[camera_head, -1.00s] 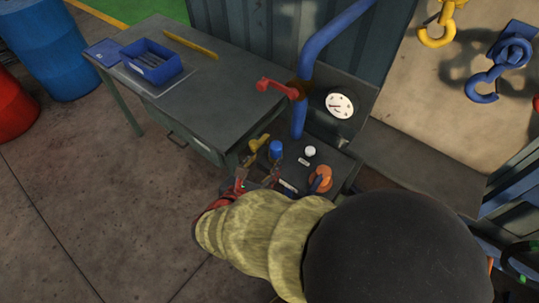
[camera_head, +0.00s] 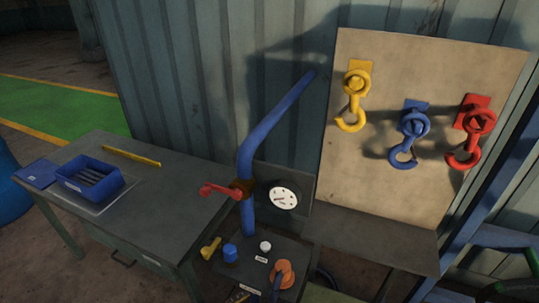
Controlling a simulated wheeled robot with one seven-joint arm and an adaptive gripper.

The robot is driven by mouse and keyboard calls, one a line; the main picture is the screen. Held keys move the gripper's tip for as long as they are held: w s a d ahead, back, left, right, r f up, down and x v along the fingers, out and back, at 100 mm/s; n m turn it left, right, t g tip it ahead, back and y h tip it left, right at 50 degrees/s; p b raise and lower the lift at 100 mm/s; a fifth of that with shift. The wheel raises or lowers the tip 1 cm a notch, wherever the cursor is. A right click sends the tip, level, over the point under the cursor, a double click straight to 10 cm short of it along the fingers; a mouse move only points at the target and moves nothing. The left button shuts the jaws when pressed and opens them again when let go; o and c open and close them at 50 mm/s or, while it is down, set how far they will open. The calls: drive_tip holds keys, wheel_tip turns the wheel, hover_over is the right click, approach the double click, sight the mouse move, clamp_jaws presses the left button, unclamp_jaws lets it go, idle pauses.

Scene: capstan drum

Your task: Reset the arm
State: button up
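My gripper is not visible in the current view, so whether it is open or shut does not show. A small olive patch at the bottom edge, right of the orange knob, may be part of my arm's sleeve; I cannot tell. The control box (camera_head: 262,250) carries a yellow lever (camera_head: 210,248), a blue knob (camera_head: 230,253), a white button (camera_head: 265,246) and an orange knob (camera_head: 284,272). Behind it a blue pipe (camera_head: 270,125) rises with a red handle valve (camera_head: 220,190), beside a round white gauge (camera_head: 284,198).
A grey workbench (camera_head: 165,200) on the left bears a blue bin (camera_head: 90,182) and a yellow ruler (camera_head: 131,156). On the right, a board (camera_head: 350,180) holds a yellow hook (camera_head: 353,95), a blue hook (camera_head: 408,135) and a red hook (camera_head: 472,130). A corrugated wall (camera_head: 180,80) stands behind.

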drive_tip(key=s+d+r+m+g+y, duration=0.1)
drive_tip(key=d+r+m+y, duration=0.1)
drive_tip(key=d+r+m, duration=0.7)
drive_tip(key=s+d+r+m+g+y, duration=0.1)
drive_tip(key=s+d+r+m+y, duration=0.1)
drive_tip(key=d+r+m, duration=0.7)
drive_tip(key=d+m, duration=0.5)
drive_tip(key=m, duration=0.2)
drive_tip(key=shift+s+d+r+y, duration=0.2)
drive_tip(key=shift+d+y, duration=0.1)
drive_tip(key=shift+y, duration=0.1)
